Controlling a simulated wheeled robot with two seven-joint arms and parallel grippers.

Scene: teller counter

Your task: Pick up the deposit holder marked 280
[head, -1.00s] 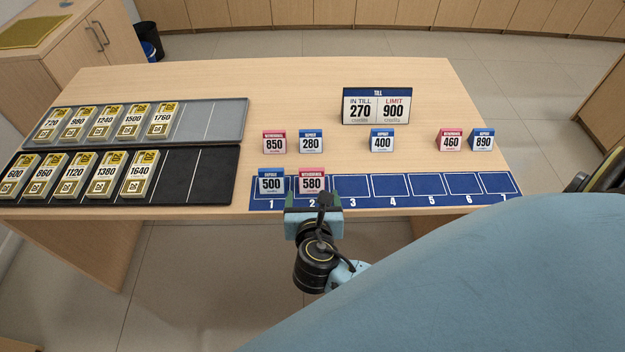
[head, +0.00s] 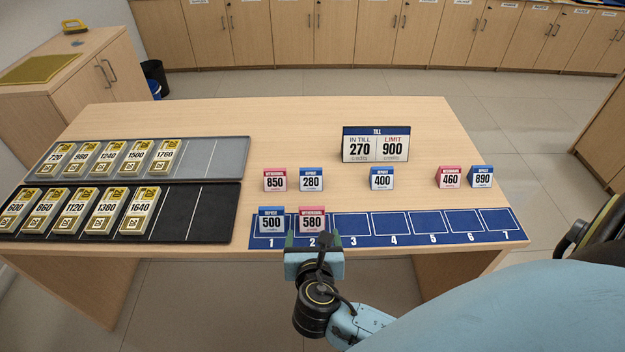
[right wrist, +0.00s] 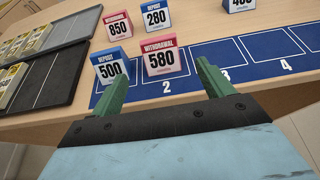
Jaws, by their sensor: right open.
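The deposit holder marked 280 (head: 311,180) is a small white block with a blue top, upright on the bare counter, right beside the red-topped 850 withdrawal holder (head: 275,180). It also shows in the right wrist view (right wrist: 156,16), beyond the 580 holder. My right gripper (head: 314,242) is open at the counter's front edge, in front of slot 2. In the right wrist view its green fingers (right wrist: 160,78) are apart, with the withdrawal holder marked 580 (right wrist: 163,58) ahead of them; I cannot tell whether it is between the tips. My left gripper is not in view.
The blue numbered strip (head: 405,228) runs along the front edge. The deposit holder 500 (head: 271,220) stands on slot 1; slots 3 to 7 are empty. Holders 400 (head: 381,178), 460 (head: 449,177) and 890 (head: 481,177) stand farther right. A till sign (head: 376,145) stands behind, and trays (head: 215,205) lie left.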

